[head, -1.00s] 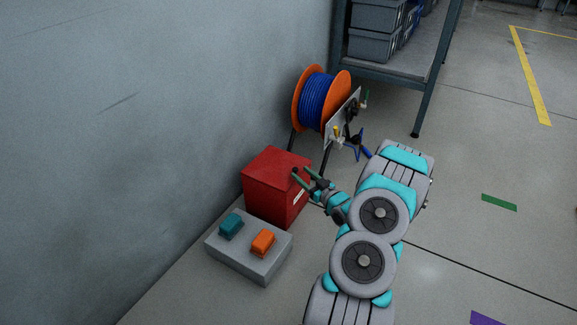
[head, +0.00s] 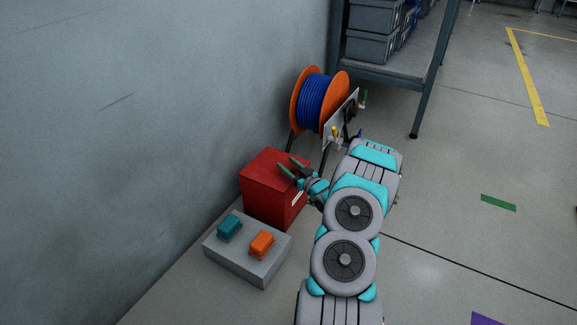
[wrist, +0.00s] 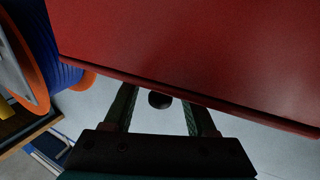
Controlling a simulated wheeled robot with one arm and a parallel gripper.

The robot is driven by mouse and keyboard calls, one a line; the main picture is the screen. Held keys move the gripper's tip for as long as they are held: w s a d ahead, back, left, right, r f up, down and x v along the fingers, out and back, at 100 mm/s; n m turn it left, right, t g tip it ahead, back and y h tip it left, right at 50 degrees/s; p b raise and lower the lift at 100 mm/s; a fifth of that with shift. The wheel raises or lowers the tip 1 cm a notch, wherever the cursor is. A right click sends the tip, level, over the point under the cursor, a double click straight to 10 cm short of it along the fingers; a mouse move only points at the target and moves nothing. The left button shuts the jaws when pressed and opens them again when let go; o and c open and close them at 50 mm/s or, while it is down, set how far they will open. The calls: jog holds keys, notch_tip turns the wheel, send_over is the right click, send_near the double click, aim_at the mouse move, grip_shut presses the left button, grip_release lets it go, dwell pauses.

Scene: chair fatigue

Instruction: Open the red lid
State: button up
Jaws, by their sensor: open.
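A red box with a closed red lid (head: 268,167) stands on the floor against the wall in the head view. In the wrist view the red lid (wrist: 200,45) fills the top, with its darker edge running across the middle. My gripper (head: 287,167) is open at the box's right side, and its fingers overlap the lid in the head view. In the wrist view my gripper (wrist: 160,105) has its two fingers apart, with their tips at or under the lid's edge. A small dark round thing shows between them. I cannot tell whether the fingers touch the lid.
A grey block (head: 247,254) with a teal piece (head: 230,227) and an orange piece (head: 261,244) stands in front of the box. A blue hose reel (head: 317,101) stands behind it, near a shelf (head: 392,71).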

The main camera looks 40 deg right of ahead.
grip_shut()
dwell(1.3)
